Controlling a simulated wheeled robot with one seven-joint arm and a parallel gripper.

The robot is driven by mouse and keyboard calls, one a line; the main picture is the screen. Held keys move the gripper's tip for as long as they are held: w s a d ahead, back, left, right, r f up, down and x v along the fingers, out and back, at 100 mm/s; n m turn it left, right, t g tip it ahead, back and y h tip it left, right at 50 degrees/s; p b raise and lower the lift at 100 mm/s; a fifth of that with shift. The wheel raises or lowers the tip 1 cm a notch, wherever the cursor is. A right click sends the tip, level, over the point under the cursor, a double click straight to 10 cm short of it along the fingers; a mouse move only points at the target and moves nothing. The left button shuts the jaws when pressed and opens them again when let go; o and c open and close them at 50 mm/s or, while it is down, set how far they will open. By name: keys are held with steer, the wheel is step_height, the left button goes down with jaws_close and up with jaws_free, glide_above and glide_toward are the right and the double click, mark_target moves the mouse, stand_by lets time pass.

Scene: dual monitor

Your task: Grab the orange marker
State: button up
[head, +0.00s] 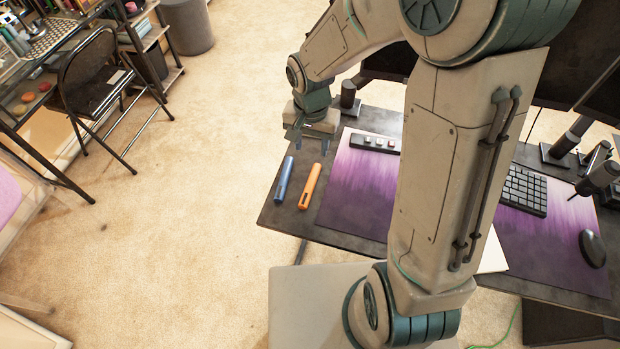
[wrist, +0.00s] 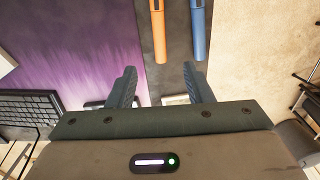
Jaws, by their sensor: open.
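The orange marker (head: 310,187) lies on the dark desk, at the left edge of the purple mat in the head view. It also shows at the top of the wrist view (wrist: 158,32), partly cut off by the picture edge. A blue marker (head: 284,180) lies beside it, to its left in the head view and to its right in the wrist view (wrist: 198,30). My gripper (head: 308,148) is open and empty, above the desk and beyond the far ends of both markers. In the wrist view its two fingers (wrist: 158,82) are spread apart, and both markers lie ahead of the fingertips.
The purple mat (head: 350,210) covers the desk right of the markers. It bears a small grey block with buttons (head: 375,143). A keyboard (head: 523,190) and a mouse (head: 592,248) are farther right. A dark post (head: 348,96) stands behind my gripper. My arm hides the desk's middle.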

steer(key=f, duration=0.1)
glide_above(312, 180)
steer(key=f, duration=0.8)
steer(key=shift+w+a, duration=0.15)
steer(key=shift+a, duration=0.2)
steer(key=shift+d+f, duration=0.15)
steer(key=shift+f, duration=1.3)
steer(key=shift+d+f, duration=0.15)
steer(key=shift+f, duration=1.25)
jaws_close()
